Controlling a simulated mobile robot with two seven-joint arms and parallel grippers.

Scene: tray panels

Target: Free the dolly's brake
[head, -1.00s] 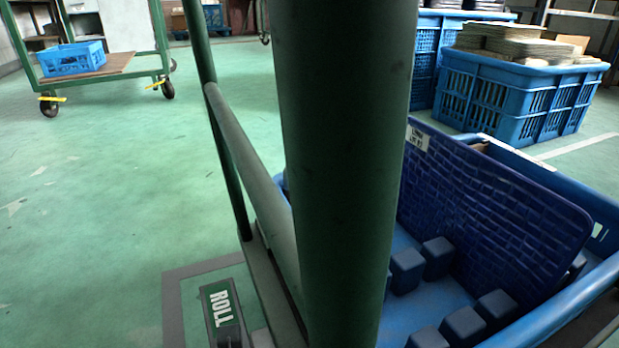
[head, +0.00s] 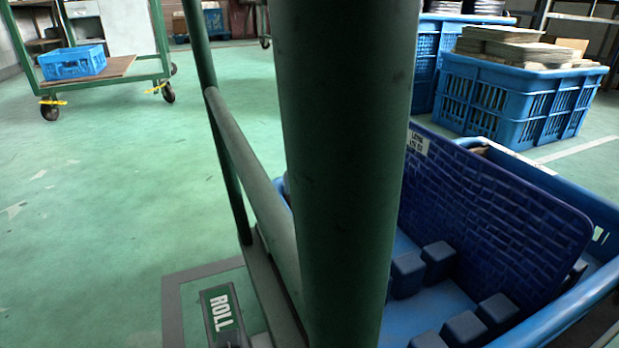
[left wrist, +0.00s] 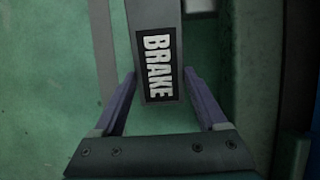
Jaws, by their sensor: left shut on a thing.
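The brake lever (left wrist: 154,14) is a grey bar with a black label reading BRAKE in white letters, in the left wrist view. My left gripper (left wrist: 158,76) has one purple finger on each side of the bar's end and is shut on it. The thick green post hides the middle of that view. My left gripper does not show in the head view, and my right gripper is in neither view.
A blue tray (head: 590,298) with a dark blue panel (head: 490,195) leaning in it and several blue blocks lies right of the post. Blue crates (head: 515,100) stand behind. Another green cart (head: 105,78) stands far left. The green floor (head: 110,190) between is clear.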

